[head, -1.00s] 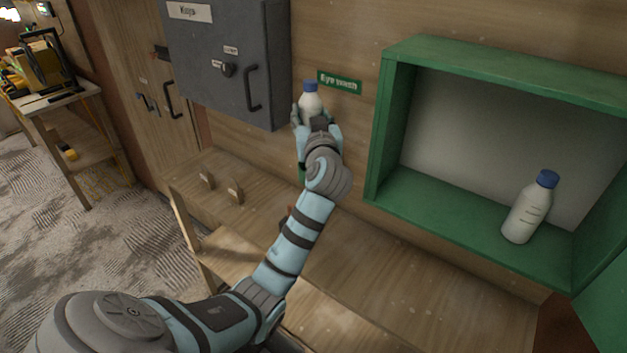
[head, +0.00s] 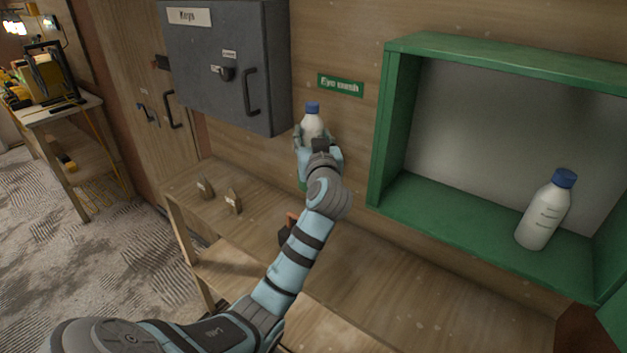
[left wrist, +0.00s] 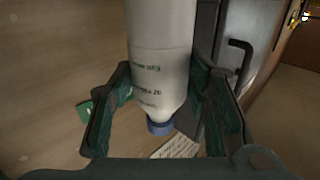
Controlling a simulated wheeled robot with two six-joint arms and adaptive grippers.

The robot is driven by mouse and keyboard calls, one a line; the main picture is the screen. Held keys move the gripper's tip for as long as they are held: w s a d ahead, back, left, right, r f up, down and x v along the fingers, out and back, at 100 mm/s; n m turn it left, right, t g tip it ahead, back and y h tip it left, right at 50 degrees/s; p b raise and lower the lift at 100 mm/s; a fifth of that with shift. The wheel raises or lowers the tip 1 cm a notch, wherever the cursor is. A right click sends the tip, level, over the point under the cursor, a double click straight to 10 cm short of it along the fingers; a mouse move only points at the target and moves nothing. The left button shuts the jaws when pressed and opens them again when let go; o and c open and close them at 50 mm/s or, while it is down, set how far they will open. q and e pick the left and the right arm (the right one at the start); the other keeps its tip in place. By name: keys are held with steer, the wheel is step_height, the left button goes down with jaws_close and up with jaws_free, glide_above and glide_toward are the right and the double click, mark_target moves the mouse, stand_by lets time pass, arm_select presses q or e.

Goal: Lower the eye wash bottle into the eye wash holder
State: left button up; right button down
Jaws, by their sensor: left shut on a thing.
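The eye wash bottle (head: 312,124), white with a blue cap, is upright in my left gripper (head: 311,139), below the green "Eye wash" sign (head: 340,85) on the wooden wall. In the left wrist view the bottle (left wrist: 161,50) shows cap-down between the two fingers of the gripper (left wrist: 165,85). A green bit of what looks like the eye wash holder (head: 302,184) shows beside my left wrist; the rest is hidden behind the arm. I cannot tell whether the bottle touches it. My right gripper is not in view.
A grey key cabinet (head: 205,55) hangs left of the bottle. A green open box (head: 385,140) on the right holds a second white bottle (head: 543,215). A wooden bench (head: 400,265) runs below, with small wooden blocks (head: 234,202) at its left.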

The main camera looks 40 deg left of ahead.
arm_select(q)
steer(key=shift+s+r, duration=0.1)
steer(key=shift+f+b, duration=0.75)
steer(key=shift+f, duration=0.15)
steer(key=shift+f+b, duration=2.1)
steer(key=shift+f, duration=0.35)
stand_by(1.0)
steer(key=o, duration=1.5)
steer(key=shift+c, duration=0.2)
